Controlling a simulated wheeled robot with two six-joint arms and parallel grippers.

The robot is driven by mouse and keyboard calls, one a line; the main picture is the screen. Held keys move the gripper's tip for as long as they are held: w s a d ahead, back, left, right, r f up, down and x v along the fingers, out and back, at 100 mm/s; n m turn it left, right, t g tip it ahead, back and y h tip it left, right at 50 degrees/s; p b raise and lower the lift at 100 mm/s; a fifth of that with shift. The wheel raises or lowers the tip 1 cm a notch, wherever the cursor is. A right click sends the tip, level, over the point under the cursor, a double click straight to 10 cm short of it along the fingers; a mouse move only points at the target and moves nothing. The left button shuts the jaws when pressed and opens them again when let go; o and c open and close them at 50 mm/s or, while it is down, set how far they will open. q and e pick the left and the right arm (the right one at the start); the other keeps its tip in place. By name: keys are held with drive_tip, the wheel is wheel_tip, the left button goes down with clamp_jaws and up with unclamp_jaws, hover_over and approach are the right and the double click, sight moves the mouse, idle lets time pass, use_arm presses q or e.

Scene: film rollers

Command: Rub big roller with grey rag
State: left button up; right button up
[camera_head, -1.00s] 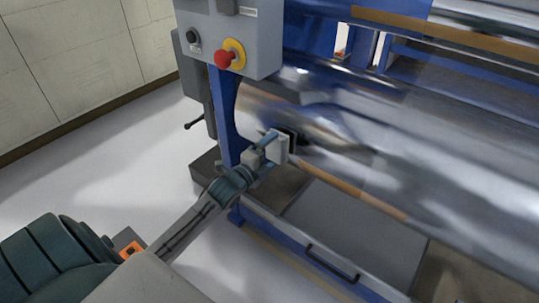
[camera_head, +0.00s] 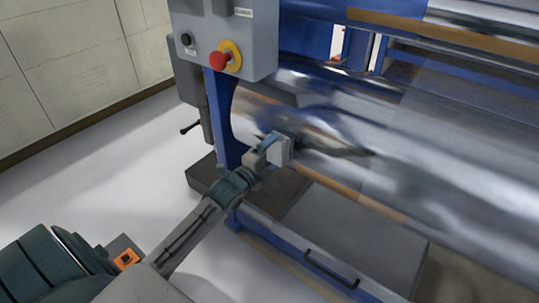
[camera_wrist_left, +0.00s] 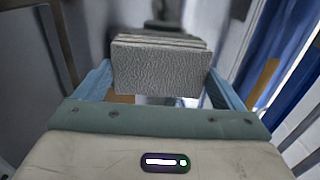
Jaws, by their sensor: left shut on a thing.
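The big roller (camera_head: 430,165) is a shiny metal cylinder running across the right of the head view. My left gripper (camera_head: 277,148) is at the roller's left end, close to its surface. In the left wrist view, the left gripper (camera_wrist_left: 158,88) is shut on the grey rag (camera_wrist_left: 160,68), a folded, textured block between its two blue fingers. The rag also shows in the head view as a small pale block (camera_head: 283,151). Whether the rag touches the roller I cannot tell. My right gripper is not in view.
A grey control box (camera_head: 225,40) with a red emergency button (camera_head: 220,61) hangs above left of the gripper. A blue frame post (camera_head: 222,115) stands beside it. White floor is free at left.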

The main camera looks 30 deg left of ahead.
sight(290, 151)
use_arm(q)
drive_tip(key=shift+s+d, duration=0.1)
drive_tip(key=shift+d, duration=1.55)
drive_tip(key=shift+w+a+r, duration=0.1)
drive_tip(key=shift+w+a, duration=0.05)
drive_tip(key=shift+a, duration=0.85)
drive_tip(key=shift+w+a+r, duration=0.1)
drive_tip(key=shift+a, duration=0.9)
drive_tip(key=shift+s+p, duration=0.2)
drive_tip(key=shift+p, duration=0.35)
drive_tip(key=s+p, duration=0.2)
drive_tip(key=p, duration=0.1)
drive_tip(key=s+p, duration=0.2)
drive_tip(key=shift+a+r, duration=0.1)
drive_tip(key=shift+a, duration=0.2)
drive_tip(key=shift+s+d+f+p, duration=0.1)
drive_tip(key=shift+s+f+p, duration=0.15)
drive_tip(key=shift+s+p, duration=0.45)
drive_tip(key=shift+f, duration=0.1)
